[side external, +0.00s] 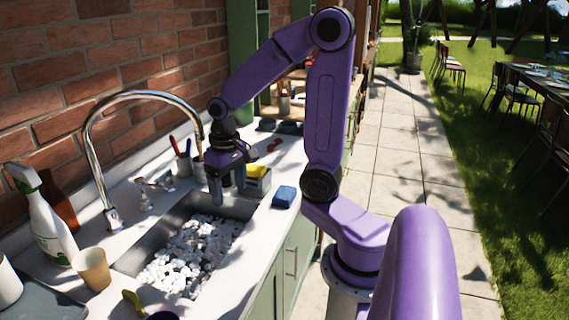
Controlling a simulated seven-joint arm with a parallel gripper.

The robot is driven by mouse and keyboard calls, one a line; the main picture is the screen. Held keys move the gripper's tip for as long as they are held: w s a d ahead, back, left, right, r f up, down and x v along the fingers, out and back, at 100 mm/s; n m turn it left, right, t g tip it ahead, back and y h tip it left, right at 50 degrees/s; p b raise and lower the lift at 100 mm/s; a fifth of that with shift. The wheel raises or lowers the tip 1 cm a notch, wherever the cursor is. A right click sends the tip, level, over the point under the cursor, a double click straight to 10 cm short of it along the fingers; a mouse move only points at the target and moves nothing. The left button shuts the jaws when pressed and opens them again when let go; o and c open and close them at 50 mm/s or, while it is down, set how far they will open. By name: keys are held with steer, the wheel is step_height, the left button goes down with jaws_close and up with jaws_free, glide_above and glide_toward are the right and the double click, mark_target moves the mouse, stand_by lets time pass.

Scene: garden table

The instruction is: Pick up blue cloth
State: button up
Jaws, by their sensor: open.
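The blue cloth (285,196) looks like a small folded block. It lies on the white counter near its front edge, right of the sink. My gripper (229,192) points down over the far end of the sink, left of the cloth and apart from it. Its two fingers are spread with nothing visible between them.
The grey sink (137,256) is full of white foam or pebble-like pieces. A yellow sponge (256,171) sits in a grey holder (259,185) just behind the cloth. A curved metal faucet (93,150), a spray bottle (45,218) and a tan cup (93,269) stand left.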

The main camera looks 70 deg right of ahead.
steer(key=d+f+m, duration=0.1)
steer(key=d+m, duration=0.7)
steer(key=d, duration=0.2)
steer(key=m, duration=0.7)
glide_above(285, 192)
steer(key=f, duration=0.2)
steer(key=shift+a+f, duration=0.1)
steer(key=shift+f, duration=4.15)
steer(key=c, duration=1)
steer(key=shift+r, duration=3.5)
